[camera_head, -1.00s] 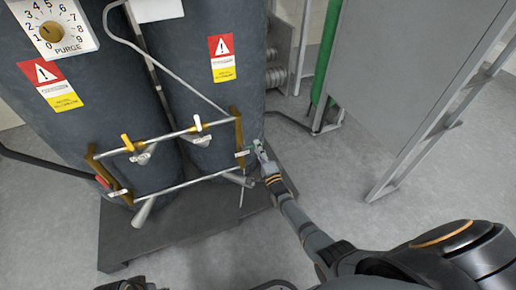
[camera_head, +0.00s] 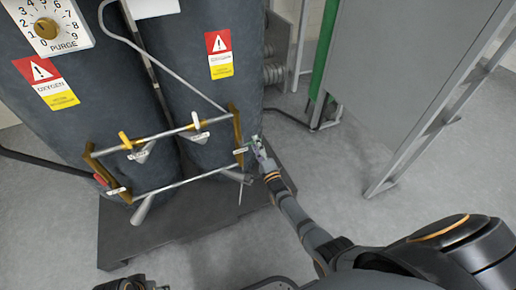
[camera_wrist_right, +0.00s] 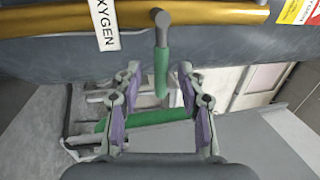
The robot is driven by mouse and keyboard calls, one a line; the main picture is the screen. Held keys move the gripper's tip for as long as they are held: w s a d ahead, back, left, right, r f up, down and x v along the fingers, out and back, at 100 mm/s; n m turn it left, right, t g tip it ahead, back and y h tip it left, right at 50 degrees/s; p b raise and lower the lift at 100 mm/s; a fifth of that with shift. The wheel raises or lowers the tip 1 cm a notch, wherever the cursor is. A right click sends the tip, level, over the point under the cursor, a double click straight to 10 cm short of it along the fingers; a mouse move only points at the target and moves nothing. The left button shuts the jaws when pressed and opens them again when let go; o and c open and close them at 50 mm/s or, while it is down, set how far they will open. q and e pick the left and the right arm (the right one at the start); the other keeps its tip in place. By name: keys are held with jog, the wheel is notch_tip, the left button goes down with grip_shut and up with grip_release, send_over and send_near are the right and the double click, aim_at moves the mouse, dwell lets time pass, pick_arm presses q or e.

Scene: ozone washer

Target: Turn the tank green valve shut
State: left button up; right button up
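The green valve handle (camera_wrist_right: 161,72) hangs down from a grey stem on the yellow pipe, beside a white OXYGEN tag (camera_wrist_right: 104,22). In the head view it is tiny, at the right end of the pipe frame on the tanks, partly hidden by my gripper. My right gripper (camera_wrist_right: 161,80) is open. Its purple-padded fingers stand left and right of the handle's lower part, with a visible gap on both sides. In the head view the right gripper (camera_head: 257,147) reaches in from the lower right. A dark part at the bottom left edge may be my left gripper; its fingers are hidden.
Two dark tanks (camera_head: 110,95) stand on a dark base plate (camera_head: 160,235). Yellow valve handles (camera_head: 127,140) sit on the pipe frame (camera_head: 160,186). A grey cabinet (camera_head: 405,70) and a green pipe (camera_head: 325,50) stand at the right. The floor between is clear.

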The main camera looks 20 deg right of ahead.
jog(key=s+f, duration=0.2)
jog(key=s, duration=0.9)
jog(key=shift+s+d+f, duration=0.15)
jog(key=shift+s+f, duration=0.05)
jog(key=shift+s, duration=0.2)
jog(key=shift+f, duration=0.1)
